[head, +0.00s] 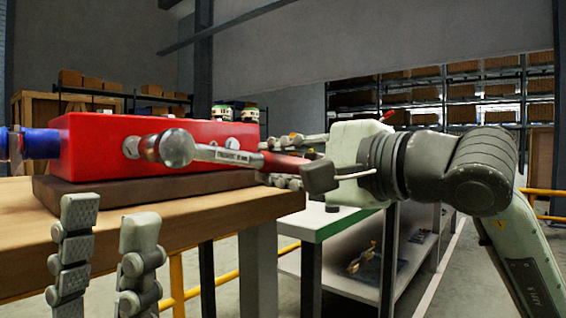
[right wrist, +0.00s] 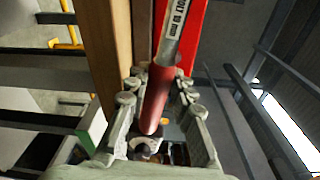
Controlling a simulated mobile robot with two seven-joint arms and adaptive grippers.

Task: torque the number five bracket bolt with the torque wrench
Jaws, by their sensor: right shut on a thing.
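The torque wrench (head: 220,154) has a round silver head, a labelled silver shaft and a red handle. It lies roughly level in front of the red block (head: 95,140). Its head is by a round silver bolt or boss on the block's front face; I cannot tell whether they touch. Another round silver piece (head: 232,143) shows further right. I cannot tell which is number five. My right gripper (head: 290,163) is shut on the red handle (right wrist: 157,95), which runs between its fingers in the right wrist view. My left gripper (head: 108,225) is open and empty before the bench.
The red block sits on a dark board (head: 150,188) on the wooden bench (head: 215,213). A blue cylinder (head: 40,143) adjoins its left end. A green-edged white table (head: 325,225) stands right of the bench. Shelves with boxes and yellow rails are behind.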

